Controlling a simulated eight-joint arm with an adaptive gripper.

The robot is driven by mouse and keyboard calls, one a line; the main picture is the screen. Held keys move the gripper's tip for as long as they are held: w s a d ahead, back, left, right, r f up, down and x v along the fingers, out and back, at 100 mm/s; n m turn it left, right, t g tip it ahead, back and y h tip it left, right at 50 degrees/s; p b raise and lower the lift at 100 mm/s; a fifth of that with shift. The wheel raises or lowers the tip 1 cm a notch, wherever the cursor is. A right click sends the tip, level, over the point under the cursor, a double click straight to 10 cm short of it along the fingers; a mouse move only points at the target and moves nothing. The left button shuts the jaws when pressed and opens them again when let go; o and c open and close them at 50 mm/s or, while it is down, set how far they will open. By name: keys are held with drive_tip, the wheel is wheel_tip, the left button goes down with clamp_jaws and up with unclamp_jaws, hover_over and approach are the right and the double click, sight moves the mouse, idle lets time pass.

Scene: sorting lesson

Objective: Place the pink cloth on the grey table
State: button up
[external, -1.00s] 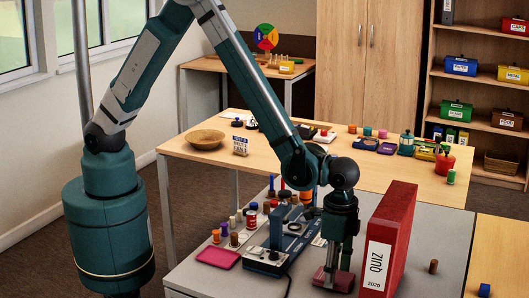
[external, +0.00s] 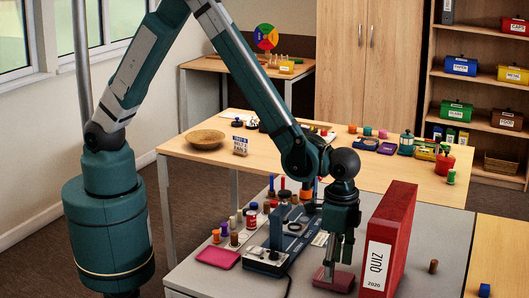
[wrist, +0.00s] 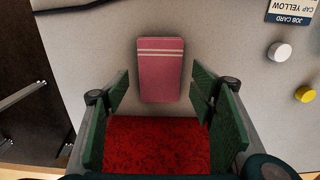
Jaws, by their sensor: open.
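The pink cloth (wrist: 161,70) is a flat rectangle with two pale stripes, lying on the grey table (wrist: 90,55). It also shows in the external view (external: 336,281), left of the red binder near the table's front. My gripper (external: 338,262) is just above the cloth in the external view. In the wrist view my gripper (wrist: 160,92) is open, its green fingers apart to the left and right of the cloth, with nothing held between them. The grey table also shows in the external view (external: 440,225).
A tall red binder (external: 391,240) stands close to the right of my gripper; a red patterned surface low in the wrist view seems to be it. A console (external: 290,240), several caps and a magenta tray (external: 217,258) are to the left. A brown peg (external: 433,266) stands to the right.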

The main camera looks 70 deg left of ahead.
wheel_tip(320, 180, up, 10)
drive_tip(key=p, duration=0.1)
drive_tip(key=shift+f, duration=0.2)
idle(0.7)
drive_tip(key=shift+a, duration=0.1)
drive_tip(key=a+r+n+t+h, duration=0.1)
drive_tip(key=a+r+n, duration=0.1)
drive_tip(key=a+r, duration=0.9)
drive_tip(key=a+r+n+t, duration=0.2)
drive_tip(key=a+r, duration=0.5)
drive_tip(key=a, duration=0.8)
drive_tip(key=s+a+r+n+t, duration=0.1)
drive_tip(key=s+a, duration=0.4)
drive_tip(key=a, duration=0.3)
drive_tip(key=s+a+r+n+t, duration=0.1)
drive_tip(key=s+a+r+n, duration=0.1)
drive_tip(key=s+a, duration=0.3)
drive_tip(key=s+a+r+n+t+y, duration=0.1)
drive_tip(key=s+a, duration=0.4)
drive_tip(key=a, duration=0.7)
drive_tip(key=shift+s+a+r+n+t, duration=0.15)
drive_tip(key=shift+a+r+n+t, duration=0.25)
drive_tip(key=shift+r+n+t, duration=0.25)
